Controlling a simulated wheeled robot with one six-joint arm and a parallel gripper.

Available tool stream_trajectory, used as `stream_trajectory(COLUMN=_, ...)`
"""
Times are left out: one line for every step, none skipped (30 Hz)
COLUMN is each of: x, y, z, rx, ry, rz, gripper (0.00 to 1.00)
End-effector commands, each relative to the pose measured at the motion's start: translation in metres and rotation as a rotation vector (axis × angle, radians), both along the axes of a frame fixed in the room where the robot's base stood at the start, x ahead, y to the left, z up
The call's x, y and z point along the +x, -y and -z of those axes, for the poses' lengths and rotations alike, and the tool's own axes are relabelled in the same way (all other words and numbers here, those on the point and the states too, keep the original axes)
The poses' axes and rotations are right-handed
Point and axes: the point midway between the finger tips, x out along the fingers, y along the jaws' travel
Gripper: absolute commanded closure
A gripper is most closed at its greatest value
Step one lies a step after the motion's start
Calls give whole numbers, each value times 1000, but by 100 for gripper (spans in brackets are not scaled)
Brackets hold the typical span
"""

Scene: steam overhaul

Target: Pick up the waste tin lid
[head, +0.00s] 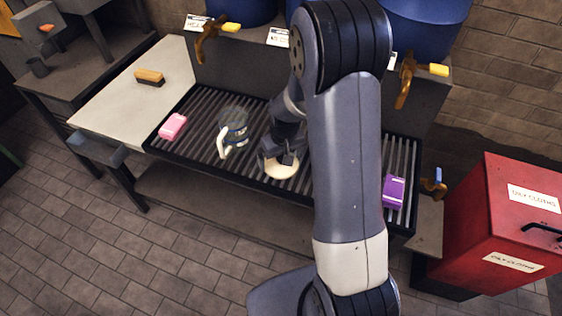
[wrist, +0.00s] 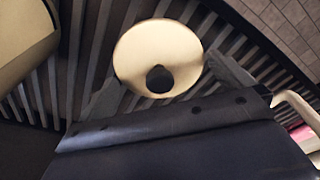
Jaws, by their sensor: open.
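The waste tin lid, a round cream disc (head: 281,171) with a black knob, lies on the slatted rack of the bench in the head view. In the wrist view the lid (wrist: 150,45) shows whole, knob facing up toward the camera. My gripper (head: 281,154) is right over the lid and points down at it. In the wrist view my gripper (wrist: 164,82) is open, with one grey finger on each side of the knob and nothing held. I cannot tell how far the fingertips are above the lid.
A jug with a pale handle (head: 224,141) stands close to the left of the lid. A pink block (head: 173,126) lies farther left and a purple pack (head: 393,191) to the right on the rack. Brass taps (head: 210,42) jut out behind. A red bin (head: 495,225) stands right.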

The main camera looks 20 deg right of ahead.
Motion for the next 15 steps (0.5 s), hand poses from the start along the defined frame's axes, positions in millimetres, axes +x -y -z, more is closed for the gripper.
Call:
stream_trajectory(x=0, y=0, z=0, rx=0, ry=1, rz=0, gripper=0)
stream_trajectory(x=0, y=0, z=0, rx=0, ry=1, rz=0, gripper=0)
stream_trajectory(x=0, y=0, z=0, rx=0, ry=1, rz=0, gripper=0)
stream_trajectory(x=0, y=0, z=0, rx=0, ry=1, rz=0, gripper=0)
stream_trajectory(x=0, y=0, z=0, rx=0, ry=1, rz=0, gripper=0)
stream_trajectory(x=0, y=0, z=0, rx=0, ry=1, rz=0, gripper=2)
stream_trajectory(x=0, y=0, z=0, rx=0, ry=1, rz=0, gripper=5)
stream_trajectory(x=0, y=0, z=0, rx=0, ry=1, rz=0, gripper=7)
stream_trajectory(x=0, y=0, z=0, rx=0, ry=0, rz=0, gripper=11)
stream_trajectory(x=0, y=0, z=0, rx=0, ry=0, rz=0, gripper=13)
stream_trajectory(x=0, y=0, z=0, rx=0, ry=0, rz=0, gripper=16)
stream_trajectory(x=0, y=0, z=0, rx=0, ry=0, rz=0, gripper=19)
stream_trajectory(x=0, y=0, z=0, rx=0, ry=0, rz=0, gripper=21)
stream_trajectory(x=0, y=0, z=0, rx=0, ry=0, rz=0, gripper=24)
stream_trajectory(x=0, y=0, z=0, rx=0, ry=0, rz=0, gripper=27)
